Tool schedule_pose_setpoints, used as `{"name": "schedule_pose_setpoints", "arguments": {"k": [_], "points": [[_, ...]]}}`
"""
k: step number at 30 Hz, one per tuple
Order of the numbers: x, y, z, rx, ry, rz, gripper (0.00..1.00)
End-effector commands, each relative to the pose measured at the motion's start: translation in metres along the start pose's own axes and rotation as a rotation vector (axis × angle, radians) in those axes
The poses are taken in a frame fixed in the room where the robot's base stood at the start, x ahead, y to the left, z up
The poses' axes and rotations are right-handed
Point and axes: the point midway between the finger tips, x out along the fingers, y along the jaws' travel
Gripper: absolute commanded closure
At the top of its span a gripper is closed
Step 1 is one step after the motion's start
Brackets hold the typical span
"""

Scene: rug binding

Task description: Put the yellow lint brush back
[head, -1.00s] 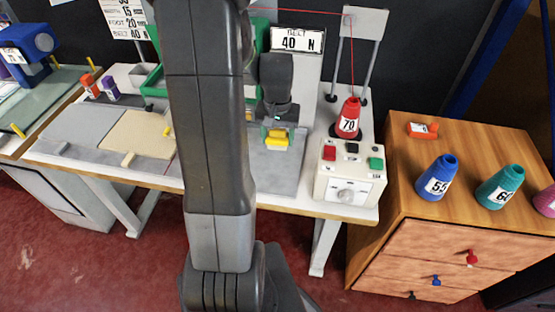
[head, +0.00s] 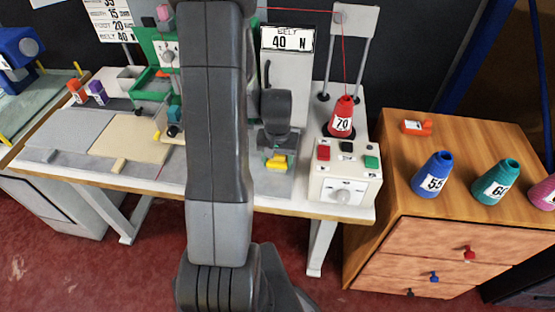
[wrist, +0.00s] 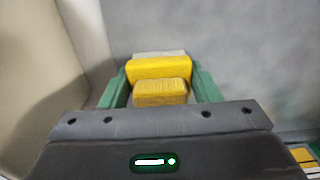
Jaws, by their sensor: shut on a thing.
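The yellow lint brush (head: 277,162) is at my gripper, over the grey plate in front of the "BELT 40 N" sign. In the wrist view the yellow brush (wrist: 159,70) sits between the two green fingers of my gripper (wrist: 160,85), which are shut on it. A pale grey strip shows just beyond the brush. In the head view my gripper (head: 274,160) points down at the worktable (head: 300,207). Whether the brush touches the grey plate cannot be told. My arm hides part of the table to the left of the gripper.
A control box (head: 345,185) with red, black and green buttons stands just right of the gripper. A red cone (head: 342,118) marked 70 stands behind it. A wooden cabinet (head: 440,240) at the right bears blue, teal and pink cones. A beige board (head: 125,138) lies on the left.

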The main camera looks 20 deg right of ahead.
Motion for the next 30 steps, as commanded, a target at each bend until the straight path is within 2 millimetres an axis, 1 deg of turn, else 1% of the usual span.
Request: {"name": "schedule_pose_setpoints", "arguments": {"k": [6, 10, 11, 12, 14, 24, 27, 30], "points": [[0.0, 0.0, 0.0, 0.0, 0.001, 0.0, 0.62], [0.005, 0.0, 0.0, 0.0, 0.001, 0.0, 0.62], [0.004, 0.0, 0.0, 0.0, 0.001, 0.0, 0.42], [0.003, 0.0, 0.0, 0.0, 0.001, 0.0, 0.34], [0.003, 0.0, 0.0, 0.0, 0.001, 0.0, 0.22], [0.001, 0.0, 0.0, 0.0, 0.001, 0.0, 0.22], [-0.006, 0.0, -0.001, 0.0, 0.002, 0.0, 0.22], [-0.02, 0.0, -0.001, 0.0, 0.005, 0.0, 0.22]]}}
